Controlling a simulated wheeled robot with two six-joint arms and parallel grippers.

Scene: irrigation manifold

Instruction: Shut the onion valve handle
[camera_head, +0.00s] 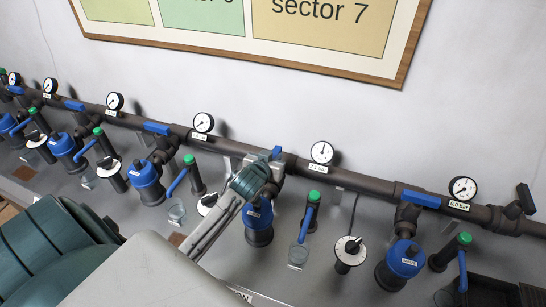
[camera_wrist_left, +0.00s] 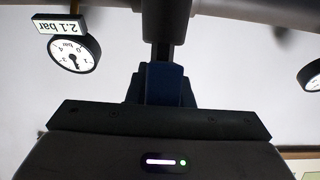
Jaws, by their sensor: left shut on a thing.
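My left gripper (camera_head: 266,168) is at the pipe in the middle of the head view, shut on a blue valve handle (camera_head: 277,152). Only a small blue end of the handle shows past the jaws, so its angle to the pipe is hard to tell. In the left wrist view the blue handle (camera_wrist_left: 164,84) is in front of the dark gripper body, below a dark vertical piece. A blue-topped filter (camera_head: 258,213) hangs below this valve; its label is too small to read. My right gripper is not in view.
The dark pipe (camera_head: 365,184) runs along the wall with several gauges; the gauge (camera_head: 322,152) right of my gripper has a tag reading 2.1 bar. Another blue handle (camera_head: 421,198) lies along the pipe to the right. Green-capped posts and a black knob (camera_head: 351,247) stand in front.

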